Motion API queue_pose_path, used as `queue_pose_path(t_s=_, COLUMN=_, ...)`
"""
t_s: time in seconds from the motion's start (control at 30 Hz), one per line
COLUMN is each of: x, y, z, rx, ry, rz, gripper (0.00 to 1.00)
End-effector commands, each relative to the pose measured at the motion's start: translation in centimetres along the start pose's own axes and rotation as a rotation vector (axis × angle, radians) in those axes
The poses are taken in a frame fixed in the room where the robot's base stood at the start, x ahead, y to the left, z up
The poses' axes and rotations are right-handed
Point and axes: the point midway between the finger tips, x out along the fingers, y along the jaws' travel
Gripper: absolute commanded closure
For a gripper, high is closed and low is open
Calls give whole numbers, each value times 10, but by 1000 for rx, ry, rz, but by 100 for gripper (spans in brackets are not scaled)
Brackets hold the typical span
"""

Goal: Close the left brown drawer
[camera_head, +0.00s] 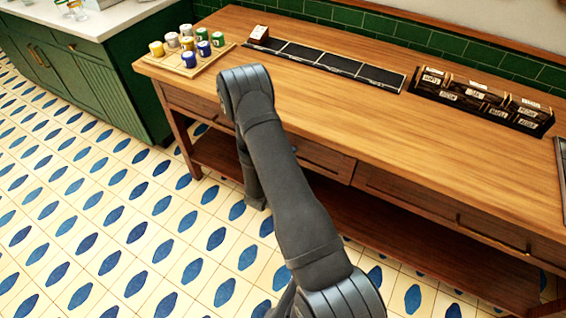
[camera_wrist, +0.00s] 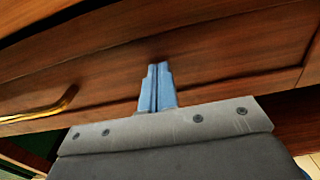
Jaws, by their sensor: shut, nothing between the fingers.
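The left brown drawer is in the long wooden table. Its reddish-brown front (camera_head: 325,160) shows in the head view, partly hidden behind my arm. In the wrist view a wooden drawer front (camera_wrist: 225,65) fills most of the picture, with a curved brass handle (camera_wrist: 45,108) at the left. My gripper (camera_wrist: 159,66) is shut and empty, its blue fingertips pointing at this front, right of the handle. I cannot tell whether the tips touch the wood. How far the drawer stands out is also unclear. In the head view my fingers are hidden by the arm.
The table top (camera_head: 340,115) carries a board with several small cans (camera_head: 188,58), a row of black trays (camera_head: 335,62) and a rack of labelled boxes (camera_head: 480,98). A lower shelf (camera_head: 215,150) runs below the drawers. A green cabinet (camera_head: 90,85) stands left; tiled floor is clear in front.

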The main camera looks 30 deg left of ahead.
Motion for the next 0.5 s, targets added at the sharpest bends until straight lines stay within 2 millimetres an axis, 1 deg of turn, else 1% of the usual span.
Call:
queue_pose_path(t_s=0.03, x=4, y=0, z=0, rx=1, ry=-1, rz=-2, gripper=100)
queue_pose_path(t_s=0.2, x=12, y=0, z=0, rx=2, ry=0, rz=-1, gripper=100)
queue_pose_path(t_s=0.5, x=16, y=0, z=1, rx=5, ry=0, rz=-4, gripper=100)
